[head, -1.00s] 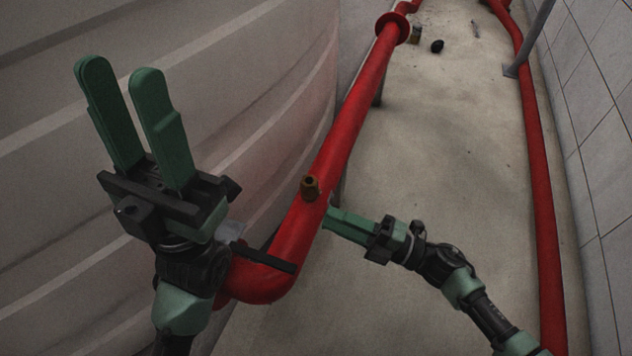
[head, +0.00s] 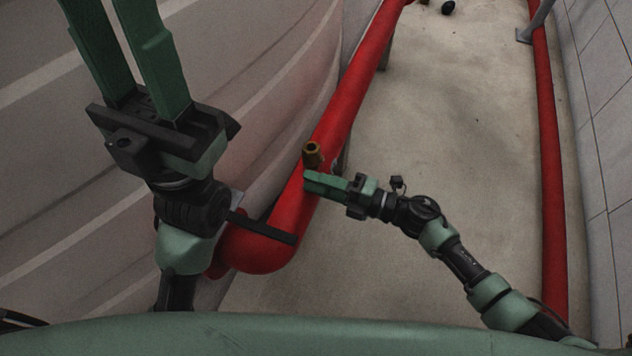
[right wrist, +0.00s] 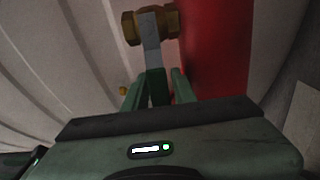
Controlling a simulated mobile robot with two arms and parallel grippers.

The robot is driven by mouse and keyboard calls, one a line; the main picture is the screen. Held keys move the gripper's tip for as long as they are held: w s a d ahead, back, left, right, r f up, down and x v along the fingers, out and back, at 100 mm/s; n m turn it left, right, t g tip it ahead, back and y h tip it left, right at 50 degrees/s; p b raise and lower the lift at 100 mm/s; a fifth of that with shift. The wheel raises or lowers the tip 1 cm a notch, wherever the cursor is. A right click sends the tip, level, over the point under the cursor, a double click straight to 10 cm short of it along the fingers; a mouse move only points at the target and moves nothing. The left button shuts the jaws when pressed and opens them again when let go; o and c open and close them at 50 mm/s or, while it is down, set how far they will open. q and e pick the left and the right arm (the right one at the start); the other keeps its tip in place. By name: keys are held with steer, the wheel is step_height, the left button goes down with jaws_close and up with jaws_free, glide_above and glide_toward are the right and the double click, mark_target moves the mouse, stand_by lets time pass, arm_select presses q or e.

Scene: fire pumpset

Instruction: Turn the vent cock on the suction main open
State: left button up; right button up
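The brass vent cock (head: 313,153) stands on top of the red suction main (head: 345,125). In the right wrist view the brass body (right wrist: 130,28) is at the top, and its flat grey lever (right wrist: 152,45) points down toward my right gripper. My right gripper (head: 308,183) is just below and beside the cock, over the pipe. In the right wrist view its green fingers (right wrist: 158,88) stand apart, with the lever's green-looking end between them; contact is not clear. My left gripper (head: 110,15) is raised at the left, open and empty, its fingertips cut off.
A large pale ribbed tank (head: 230,90) fills the left side. The red main bends at its near elbow (head: 255,250). Another red pipe (head: 548,170) runs along the tiled wall (head: 600,130) at right. The concrete floor (head: 450,130) between is mostly clear.

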jaws_close()
steer(key=shift+w+r, duration=0.1)
steer(key=shift+r, duration=0.05)
stand_by(1.4)
